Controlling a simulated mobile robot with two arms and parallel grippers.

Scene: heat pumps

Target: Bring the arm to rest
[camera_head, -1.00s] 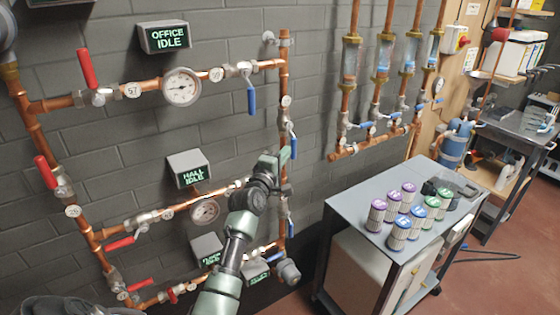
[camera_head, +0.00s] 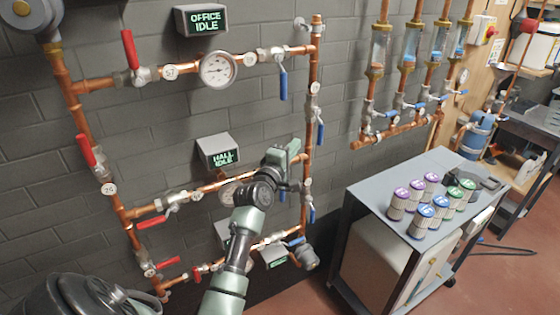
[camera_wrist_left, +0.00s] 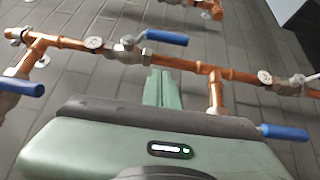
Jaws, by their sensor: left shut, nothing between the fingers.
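My left arm (camera_head: 236,255) reaches up from the bottom middle in the head view. Its green and dark left gripper (camera_head: 288,152) is in front of the copper pipework, just left of the right upright pipe (camera_head: 313,105). In the left wrist view the green fingers (camera_wrist_left: 158,86) are together with nothing between them. They point toward a horizontal copper pipe (camera_wrist_left: 190,66) with a blue lever (camera_wrist_left: 166,38) above them. Whether they touch the pipe is not clear. My right gripper is not in view.
Red levers (camera_head: 130,49) and blue levers (camera_head: 283,83) stick out from the wall pipes, with a gauge (camera_head: 217,69) and HALL IDLE display (camera_head: 218,151). A grey cart (camera_head: 366,198) with several coloured-top cylinders stands to the right.

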